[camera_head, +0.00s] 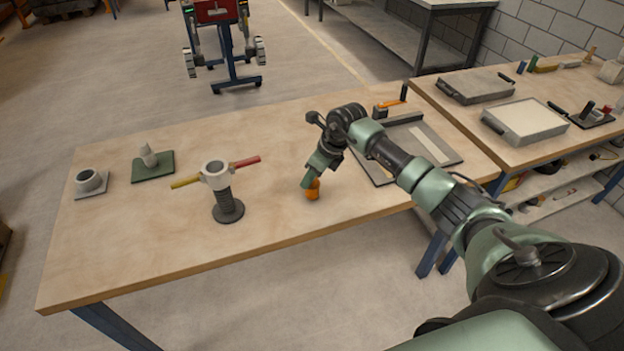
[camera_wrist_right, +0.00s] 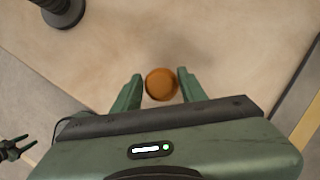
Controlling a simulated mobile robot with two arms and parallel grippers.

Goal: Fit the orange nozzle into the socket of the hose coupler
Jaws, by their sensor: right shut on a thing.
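The orange nozzle (camera_head: 313,190) is between the fingers of my right gripper (camera_head: 316,180), at or just above the tabletop; contact with the table is unclear. In the wrist view the right gripper (camera_wrist_right: 161,88) is shut on the round orange nozzle (camera_wrist_right: 161,84). The hose coupler (camera_head: 216,174) stands upright to the left, with a pale ring-shaped top, a yellow and a red handle, and a dark ribbed column on a round base. Its base (camera_wrist_right: 62,8) shows in the wrist view. My left gripper (camera_wrist_right: 16,149) shows small at the wrist view's left edge, fingers apart.
A grey cup on a pad (camera_head: 91,181) and a green pad (camera_head: 153,166) with a pale fitting lie at the left of the wooden table (camera_head: 130,235). A grey tray (camera_head: 447,152) lies behind my right arm. Bare wood separates coupler and nozzle.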

